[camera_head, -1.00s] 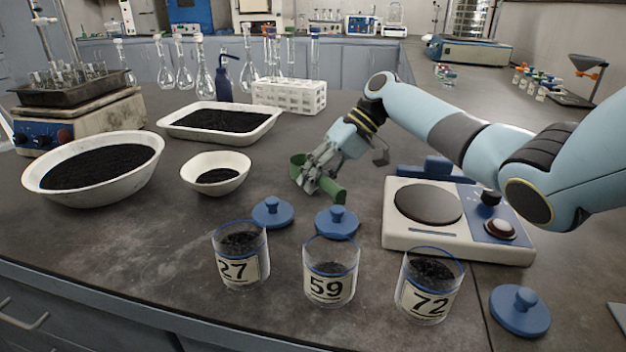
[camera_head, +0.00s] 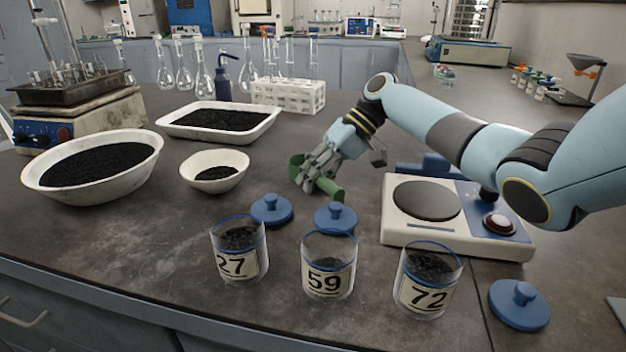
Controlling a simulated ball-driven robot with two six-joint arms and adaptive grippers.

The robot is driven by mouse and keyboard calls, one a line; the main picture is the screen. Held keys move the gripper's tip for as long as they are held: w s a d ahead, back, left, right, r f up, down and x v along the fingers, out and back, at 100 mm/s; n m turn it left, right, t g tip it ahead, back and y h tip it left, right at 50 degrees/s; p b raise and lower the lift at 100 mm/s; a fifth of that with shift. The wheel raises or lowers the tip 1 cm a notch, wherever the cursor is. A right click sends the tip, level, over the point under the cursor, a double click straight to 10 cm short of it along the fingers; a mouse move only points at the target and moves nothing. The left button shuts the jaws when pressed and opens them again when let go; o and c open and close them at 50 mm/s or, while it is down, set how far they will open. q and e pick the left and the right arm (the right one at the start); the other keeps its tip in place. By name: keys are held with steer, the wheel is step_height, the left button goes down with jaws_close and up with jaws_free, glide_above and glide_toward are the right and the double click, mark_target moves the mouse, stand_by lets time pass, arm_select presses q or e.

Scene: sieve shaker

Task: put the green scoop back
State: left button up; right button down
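The green scoop (camera_head: 329,188) lies on the dark bench behind the middle jar, with its open end to the left and its handle to the right. My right gripper (camera_head: 315,178) is over the scoop and points down and left. Its fingers look spread, one either side of the scoop's middle, and hide part of it. I cannot tell whether a fingertip touches the scoop. My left gripper is not in view.
Jars 27 (camera_head: 239,251), 59 (camera_head: 328,265) and 72 (camera_head: 427,281) stand in front. Blue lids (camera_head: 335,220) lie near them. A white scale (camera_head: 395,229) is at right. A small bowl (camera_head: 215,184) and a white tray (camera_head: 265,131) are at left.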

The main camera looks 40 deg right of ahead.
steer(key=shift+s+a+f, duration=0.1)
steer(key=shift+s+f, duration=0.25)
steer(key=shift+f, duration=0.45)
steer(key=c, duration=1.3)
jaws_free()
steer(key=shift+w+f, duration=0.15)
steer(key=shift+w, duration=0.1)
steer(key=shift+s+d+r, duration=0.1)
steer(key=shift+d+r, duration=0.15)
steer(key=v, duration=0.7)
steer(key=shift+d+r, duration=0.15)
steer(key=shift+r, duration=0.25)
